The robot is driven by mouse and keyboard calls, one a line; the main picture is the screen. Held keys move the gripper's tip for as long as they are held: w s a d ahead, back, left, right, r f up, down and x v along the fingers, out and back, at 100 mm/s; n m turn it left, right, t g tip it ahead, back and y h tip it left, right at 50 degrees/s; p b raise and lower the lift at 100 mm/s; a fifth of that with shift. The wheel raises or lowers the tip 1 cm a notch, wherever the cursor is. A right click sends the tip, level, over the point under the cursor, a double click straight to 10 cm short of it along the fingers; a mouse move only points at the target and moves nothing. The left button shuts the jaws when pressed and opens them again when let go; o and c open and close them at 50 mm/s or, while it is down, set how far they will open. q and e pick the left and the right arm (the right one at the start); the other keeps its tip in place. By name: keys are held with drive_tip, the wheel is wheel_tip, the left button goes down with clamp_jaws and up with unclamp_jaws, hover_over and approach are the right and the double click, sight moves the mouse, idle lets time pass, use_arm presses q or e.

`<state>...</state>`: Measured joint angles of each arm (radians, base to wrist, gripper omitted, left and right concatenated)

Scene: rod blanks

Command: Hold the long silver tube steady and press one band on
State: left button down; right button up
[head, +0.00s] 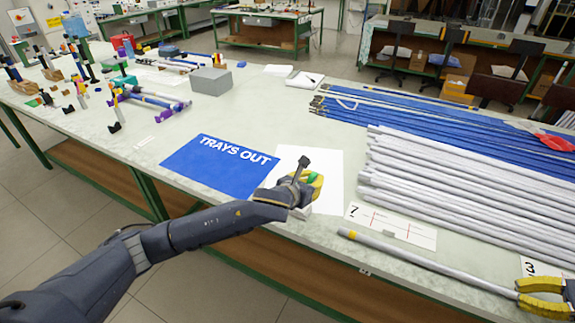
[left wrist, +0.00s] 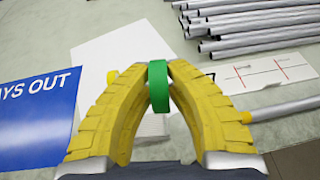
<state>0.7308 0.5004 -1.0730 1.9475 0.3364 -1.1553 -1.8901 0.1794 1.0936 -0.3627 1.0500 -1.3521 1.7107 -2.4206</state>
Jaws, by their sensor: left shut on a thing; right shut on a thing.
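The long silver tube (head: 425,262) lies at a slant along the front edge of the bench, with a yellow ring (head: 351,235) near its left end. My right gripper (head: 532,294) has yellow fingers shut on the tube at the lower right. My left gripper (head: 313,181) is shut on a green band (head: 312,177), held up over a white sheet, left of the tube's end. In the left wrist view the green band (left wrist: 158,87) sits edge-on between the yellow fingertips. The tube (left wrist: 285,108) shows there at right, its end partly hidden behind a finger.
Several silver tubes (head: 450,190) and blue tubes (head: 430,122) lie stacked behind. A blue "TRAYS OUT" mat (head: 205,170) and a white sheet (head: 328,165) lie left of a card marked 7 (head: 400,228). A grey box (head: 211,80) and small parts stand farther left.

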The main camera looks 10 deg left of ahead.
use_arm(q)
drive_tip(key=s+d+f, duration=0.3)
drive_tip(key=s+d, duration=0.1)
drive_tip(key=d, duration=0.6)
drive_tip(key=n+y, duration=0.1)
drive_tip(key=y, duration=0.1)
hover_over(367, 238)
drive_tip(key=shift+h, duration=0.3)
drive_tip(key=shift+a+f, duration=0.1)
drive_tip(key=shift+f, duration=2.7)
drive_tip(key=shift+f, duration=0.7)
wheel_tip(367, 238, up, 7)
idle(1.2)
drive_tip(key=shift+r, duration=0.1)
